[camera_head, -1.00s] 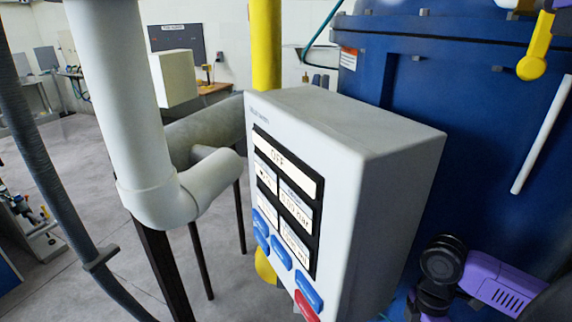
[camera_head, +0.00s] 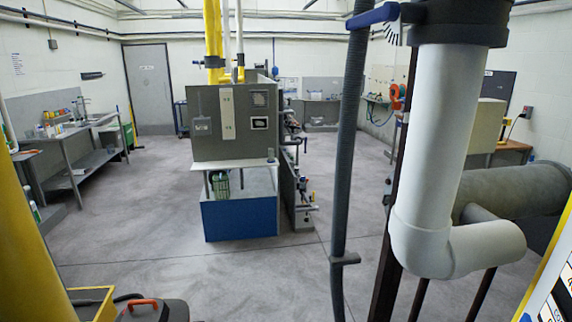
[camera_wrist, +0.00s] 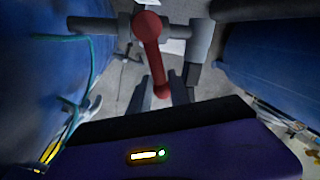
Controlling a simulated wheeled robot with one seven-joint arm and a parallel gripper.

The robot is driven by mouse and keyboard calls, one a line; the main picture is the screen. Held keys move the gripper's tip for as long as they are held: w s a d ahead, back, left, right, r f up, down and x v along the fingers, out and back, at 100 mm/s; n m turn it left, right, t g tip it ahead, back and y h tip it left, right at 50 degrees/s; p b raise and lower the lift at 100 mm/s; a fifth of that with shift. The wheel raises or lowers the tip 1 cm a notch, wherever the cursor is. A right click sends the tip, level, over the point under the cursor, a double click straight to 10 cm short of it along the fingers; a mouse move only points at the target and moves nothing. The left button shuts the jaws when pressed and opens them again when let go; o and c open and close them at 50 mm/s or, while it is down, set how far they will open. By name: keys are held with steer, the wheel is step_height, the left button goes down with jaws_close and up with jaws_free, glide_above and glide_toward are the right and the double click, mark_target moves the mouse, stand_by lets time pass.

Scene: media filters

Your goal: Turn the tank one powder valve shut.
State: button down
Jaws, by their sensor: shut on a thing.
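In the wrist view, a red valve handle (camera_wrist: 152,50) runs from a rounded end at the top down to my gripper. It sits by grey pipework. My gripper (camera_wrist: 163,90) is shut on the lower end of this red handle, and its dark fingers stand at either side. The purple wrist body fills the bottom of the view. No label shows which tank this valve serves. My gripper is not in the head view. There, a blue valve handle (camera_head: 373,15) sits by the top of a white pipe (camera_head: 433,150).
Blue tank walls stand at the left (camera_wrist: 35,80) and right (camera_wrist: 265,55) in the wrist view. A thin teal hose (camera_wrist: 90,60) hangs at left. In the head view, a grey control cabinet (camera_head: 205,145) stands mid-room, a dark hose (camera_head: 345,150) hangs nearer, and the floor is mostly clear.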

steer(key=m, duration=0.1)
steer(key=d+m, duration=0.2)
steer(key=shift+w+d+m+t, duration=0.15)
steer(key=shift+w+m+t, duration=0.15)
steer(key=shift+m, duration=0.1)
steer(key=c, duration=0.9)
jaws_free()
step_height(320, 180, up, 6)
steer(key=d, duration=0.1)
